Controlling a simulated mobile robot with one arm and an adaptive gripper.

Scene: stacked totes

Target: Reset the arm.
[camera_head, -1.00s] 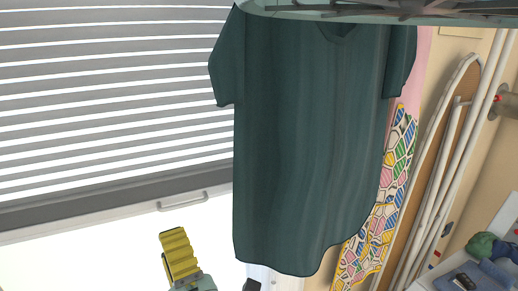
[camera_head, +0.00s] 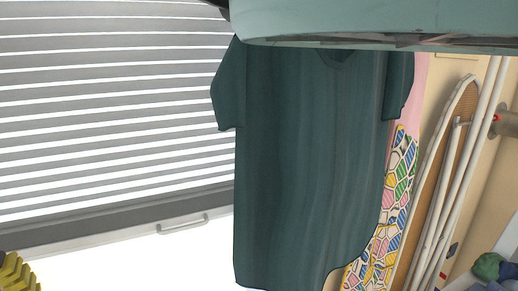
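A yellow ridged piece, which looks like a finger of my gripper (camera_head: 16,274), shows at the bottom left corner, cut off by the picture edge. Its other finger does not show, so its opening cannot be told. I see nothing held in the visible part. No totes are in view.
A dark green shirt (camera_head: 305,170) hangs in the middle, before a slatted blind (camera_head: 110,110). A pale teal rounded body (camera_head: 370,18) crosses the top, close to the camera. A patterned ironing board (camera_head: 385,230) and white poles (camera_head: 455,190) stand at right.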

